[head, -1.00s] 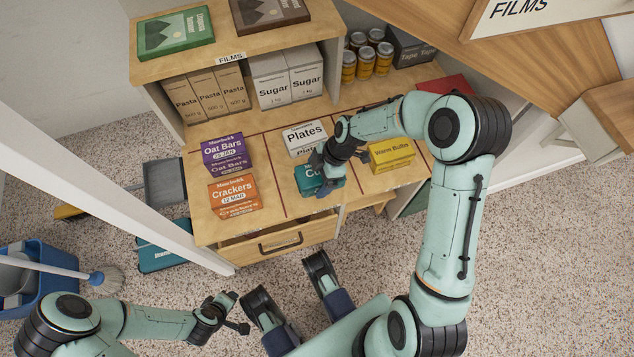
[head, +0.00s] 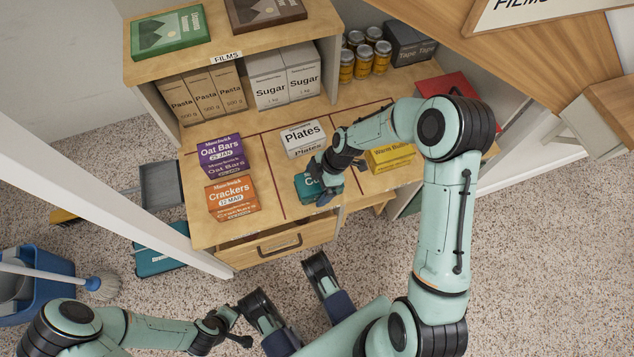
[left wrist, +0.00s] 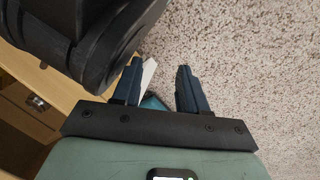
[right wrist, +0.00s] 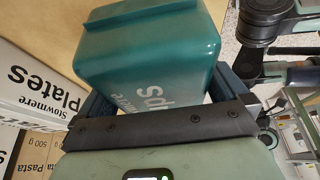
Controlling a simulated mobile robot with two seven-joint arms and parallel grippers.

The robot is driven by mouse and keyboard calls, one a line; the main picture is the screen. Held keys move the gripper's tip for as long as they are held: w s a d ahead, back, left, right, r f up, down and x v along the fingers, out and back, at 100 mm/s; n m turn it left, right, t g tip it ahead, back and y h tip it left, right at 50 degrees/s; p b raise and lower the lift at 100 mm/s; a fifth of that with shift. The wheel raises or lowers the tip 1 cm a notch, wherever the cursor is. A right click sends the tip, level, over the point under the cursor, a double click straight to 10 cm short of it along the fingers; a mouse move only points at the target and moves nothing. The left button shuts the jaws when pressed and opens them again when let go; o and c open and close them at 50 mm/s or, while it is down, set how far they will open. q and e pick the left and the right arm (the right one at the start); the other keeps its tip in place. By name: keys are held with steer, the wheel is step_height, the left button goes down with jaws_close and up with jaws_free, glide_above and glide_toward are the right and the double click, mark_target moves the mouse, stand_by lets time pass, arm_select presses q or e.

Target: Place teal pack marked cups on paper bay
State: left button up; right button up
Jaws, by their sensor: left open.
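The teal pack (head: 307,188) is at the front of the middle bay (head: 287,199), in front of the white Plates pack (head: 303,138). Only "Cu" of its label shows in the head view. My right gripper (head: 327,178) has its fingers on both sides of the teal pack, which fills the gap between them in the right wrist view (right wrist: 150,55). I cannot tell whether its underside touches the desk. No bay label for paper is readable. My left gripper (head: 232,322) is open and empty, low and away from the desk; its fingers show in the left wrist view (left wrist: 163,90).
Oat Bars (head: 222,155) and Crackers (head: 232,197) packs stand in the left bay. A yellow pack (head: 390,158) is in the right bay, under my right forearm. Red lines divide the bays. A drawer (head: 278,248) is below; a white post (head: 120,195) stands at left.

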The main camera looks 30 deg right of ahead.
steer(key=p+v, duration=0.2)
steer(key=v, duration=0.4)
steer(key=shift+d+r, duration=0.1)
steer(key=shift+r, duration=0.15)
steer(key=p+v, duration=0.1)
steer(key=v, duration=0.3)
steer(key=shift+d+r, duration=0.1)
steer(key=shift+r, duration=0.1)
steer(key=shift+s+d+r, duration=0.1)
steer(key=shift+d+r, duration=0.15)
steer(key=shift+r, duration=0.35)
arm_select(q)
step_height(320, 180, up, 6)
steer(key=w+d+t, duration=0.1)
steer(key=w, duration=0.1)
steer(key=shift+w+d+f, duration=0.25)
steer(key=shift+w+d, duration=0.1)
steer(key=shift+w, duration=0.05)
